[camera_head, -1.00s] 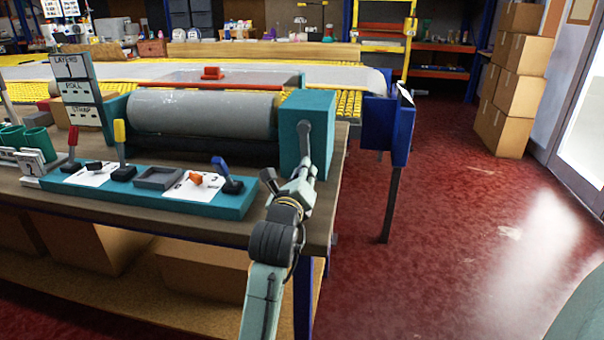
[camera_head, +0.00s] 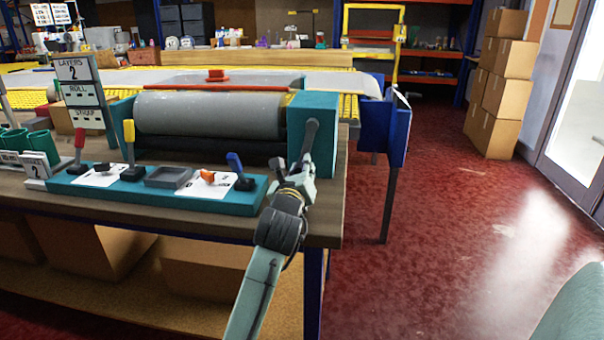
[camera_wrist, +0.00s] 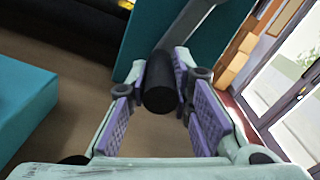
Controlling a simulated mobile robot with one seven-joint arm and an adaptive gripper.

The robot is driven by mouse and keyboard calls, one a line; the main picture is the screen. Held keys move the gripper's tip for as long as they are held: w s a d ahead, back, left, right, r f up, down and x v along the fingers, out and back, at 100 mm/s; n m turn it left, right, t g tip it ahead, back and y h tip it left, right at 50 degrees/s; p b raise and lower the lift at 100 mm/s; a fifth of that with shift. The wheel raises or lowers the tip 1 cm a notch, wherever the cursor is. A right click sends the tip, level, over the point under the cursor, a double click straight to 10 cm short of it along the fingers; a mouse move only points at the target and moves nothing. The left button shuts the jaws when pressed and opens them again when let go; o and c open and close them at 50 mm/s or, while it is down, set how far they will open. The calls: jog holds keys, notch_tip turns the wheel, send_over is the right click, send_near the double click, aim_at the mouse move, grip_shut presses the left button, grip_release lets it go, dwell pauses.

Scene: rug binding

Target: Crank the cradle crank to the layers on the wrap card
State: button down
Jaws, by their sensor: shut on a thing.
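My gripper (camera_head: 300,177) is at the arm's lower end. In the wrist view, the black crank handle (camera_wrist: 160,82) sits between the purple-padded fingers of my gripper (camera_wrist: 166,100), which are shut on it. The grey roll (camera_head: 210,115) lies in the cradle. The layers sign (camera_head: 75,70) reads 2. A small white card (camera_head: 36,166) at the left also shows a 2; I cannot tell if it is the wrap card.
A teal lever panel (camera_head: 155,195) with red, yellow and blue levers runs along the table front. Green cups (camera_head: 38,142) stand at the left. A blue box on a post (camera_head: 396,130) stands right of the table.

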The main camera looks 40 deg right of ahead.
aim_at(289, 164)
jog(key=shift+w+a+r, duration=0.25)
jog(key=shift+w+a, duration=0.25)
jog(key=shift+w, duration=0.1)
jog(key=shift+w+a+r, duration=0.2)
jog(key=shift+w+a, duration=0.3)
jog(key=shift+w, duration=0.05)
jog(key=shift+w, duration=0.1)
jog(key=c, duration=1.4)
grip_release()
jog(key=shift+a, duration=0.1)
jog(key=shift+c, duration=0.2)
jog(key=shift+s, duration=0.25)
jog(key=v, duration=1.1)
jog(key=shift+s+a, duration=0.25)
jog(key=shift+s, duration=0.05)
